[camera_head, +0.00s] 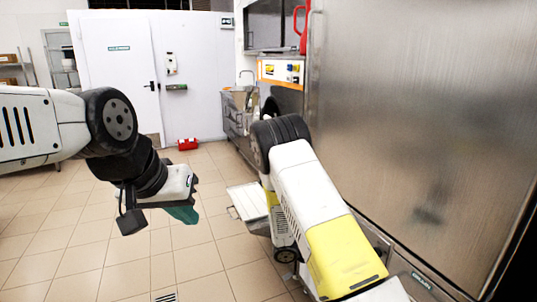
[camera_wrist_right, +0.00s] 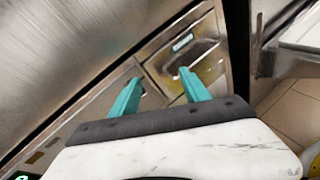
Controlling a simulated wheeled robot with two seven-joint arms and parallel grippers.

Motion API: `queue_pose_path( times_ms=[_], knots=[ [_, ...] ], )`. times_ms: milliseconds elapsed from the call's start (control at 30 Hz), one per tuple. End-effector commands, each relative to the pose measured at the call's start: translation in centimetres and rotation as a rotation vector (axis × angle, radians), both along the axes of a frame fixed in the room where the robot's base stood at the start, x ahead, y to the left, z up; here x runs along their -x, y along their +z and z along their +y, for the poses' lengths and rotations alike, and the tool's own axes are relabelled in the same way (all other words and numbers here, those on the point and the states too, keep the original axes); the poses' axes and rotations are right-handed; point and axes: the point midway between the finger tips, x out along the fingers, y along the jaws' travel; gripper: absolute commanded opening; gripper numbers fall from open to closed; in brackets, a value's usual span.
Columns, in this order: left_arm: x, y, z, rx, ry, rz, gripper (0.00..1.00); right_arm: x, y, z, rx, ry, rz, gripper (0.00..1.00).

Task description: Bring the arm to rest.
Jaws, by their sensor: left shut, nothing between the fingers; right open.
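My left arm (camera_head: 40,125) reaches in from the left in the head view, bent down at its black joint. Its gripper (camera_head: 185,214) hangs over the open floor with its teal fingers shut and empty. My right arm (camera_head: 310,195), white and yellow, rises from the lower right beside the steel front. I cannot make out its gripper in the head view. In the right wrist view the right gripper (camera_wrist_right: 160,82) has its two teal fingers apart with nothing between them, facing steel panels.
A large steel cabinet (camera_head: 420,110) fills the right side, close to my right arm. A pale flat tray-like piece (camera_head: 247,202) shows left of that arm. A white door (camera_head: 120,65) and a red object (camera_head: 187,144) are at the back. The tiled floor (camera_head: 110,255) at left is clear.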

Motion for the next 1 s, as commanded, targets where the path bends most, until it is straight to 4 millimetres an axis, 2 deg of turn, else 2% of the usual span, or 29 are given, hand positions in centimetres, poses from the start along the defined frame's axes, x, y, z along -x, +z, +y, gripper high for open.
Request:
queue_pose_path(
  times_ms=[33,267,500,800,1000],
  knots=[
    [0.0,0.0,0.0,0.0,0.0,0.0,0.0,0.8,1.4,0.1,-0.066,-0.066,-0.045,0.55],
    [0.0,0.0,0.0,0.0,0.0,0.0,0.0,4.8,6.3,1.7,-0.364,-0.336,-0.231,0.55],
    [0.0,0.0,0.0,0.0,0.0,0.0,0.0,8.3,11.5,4.7,-0.687,-0.559,-0.436,0.55],
    [0.0,0.0,0.0,0.0,0.0,0.0,0.0,12.1,18.7,9.2,-1.094,-0.753,-0.71,0.55],
    [0.0,0.0,0.0,0.0,0.0,0.0,0.0,14.6,23.8,12.0,-1.359,-0.825,-0.9,0.55]
  ],
)
